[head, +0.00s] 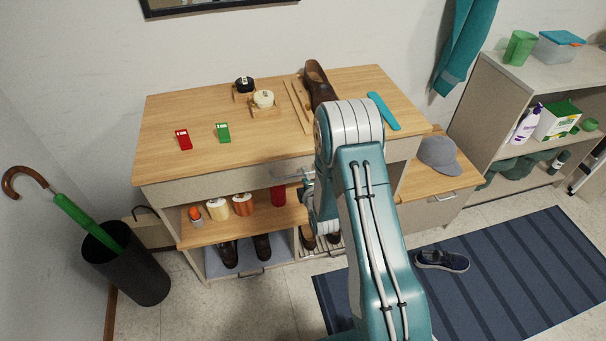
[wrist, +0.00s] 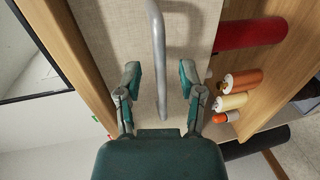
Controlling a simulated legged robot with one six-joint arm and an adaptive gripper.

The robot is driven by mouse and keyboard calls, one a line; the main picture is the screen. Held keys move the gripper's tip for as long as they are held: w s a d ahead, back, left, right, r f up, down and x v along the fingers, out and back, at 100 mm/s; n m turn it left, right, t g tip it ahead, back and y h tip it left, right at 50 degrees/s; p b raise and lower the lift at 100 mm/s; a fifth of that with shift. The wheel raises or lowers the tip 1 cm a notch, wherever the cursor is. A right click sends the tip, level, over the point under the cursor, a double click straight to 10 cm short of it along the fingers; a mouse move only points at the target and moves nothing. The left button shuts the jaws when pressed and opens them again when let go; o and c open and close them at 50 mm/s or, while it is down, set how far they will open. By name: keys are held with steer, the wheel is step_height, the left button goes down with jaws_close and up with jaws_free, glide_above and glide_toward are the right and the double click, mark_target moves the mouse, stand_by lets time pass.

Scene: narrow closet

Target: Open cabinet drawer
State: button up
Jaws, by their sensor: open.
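The cabinet (head: 190,171) is a wooden-topped unit with a pale drawer front (head: 225,187) under its top. In the wrist view the drawer front (wrist: 195,40) fills the middle, with a grey bar handle (wrist: 158,50) running lengthwise. My gripper (head: 308,183) is at the drawer front in the head view, partly hidden by my arm. In the wrist view my gripper (wrist: 160,80) is open, its two fingers on either side of the handle's line. The handle lies between them in the picture; contact is not visible. The drawer looks closed.
Bottles (head: 243,204) and a red cylinder (head: 278,195) stand on the shelf below. Shoes, a red and a green object sit on or under the cabinet. An umbrella stand (head: 125,265) is at left.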

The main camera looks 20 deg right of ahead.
steer(key=shift+x, duration=0.9)
jaws_close()
steer(key=shift+s, duration=0.15)
